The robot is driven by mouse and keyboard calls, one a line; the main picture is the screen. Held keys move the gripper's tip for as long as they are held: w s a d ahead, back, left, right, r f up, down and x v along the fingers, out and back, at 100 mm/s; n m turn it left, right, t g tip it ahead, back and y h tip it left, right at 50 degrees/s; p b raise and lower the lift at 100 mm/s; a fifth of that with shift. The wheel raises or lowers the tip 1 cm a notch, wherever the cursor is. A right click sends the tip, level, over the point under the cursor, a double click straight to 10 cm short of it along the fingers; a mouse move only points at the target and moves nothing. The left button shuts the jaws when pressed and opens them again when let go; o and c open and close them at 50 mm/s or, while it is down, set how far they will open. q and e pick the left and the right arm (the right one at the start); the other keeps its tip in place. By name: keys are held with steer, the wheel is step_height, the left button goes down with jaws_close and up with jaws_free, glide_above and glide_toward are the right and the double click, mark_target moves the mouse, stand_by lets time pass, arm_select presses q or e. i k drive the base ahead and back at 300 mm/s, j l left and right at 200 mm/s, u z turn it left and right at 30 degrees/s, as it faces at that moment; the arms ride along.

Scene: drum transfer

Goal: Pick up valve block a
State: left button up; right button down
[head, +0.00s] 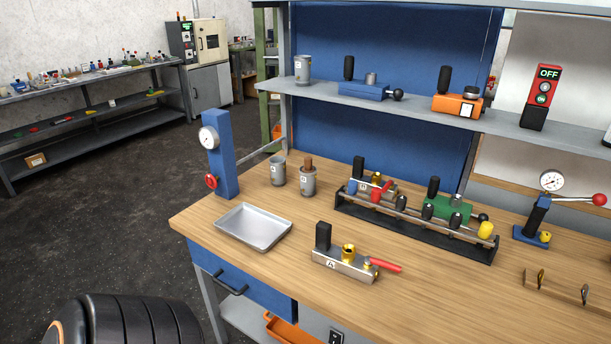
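Valve block a (343,265) lies on the wooden workbench near its front edge, in the middle of the head view. It is a silver block with a label that seems to read A. It has a black upright grip at its left end, a brass fitting on top and a red lever pointing right. Nothing touches it. Neither of my grippers is in view. A dark ribbed part at the bottom left may belong to my arm, but no fingers show.
A metal tray (253,227) lies left of the block. A gauge press (537,222) stands right. Bench front (420,310) is clear.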

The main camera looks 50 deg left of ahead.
mark_target(345, 260)
steer(key=u, duration=1.4)
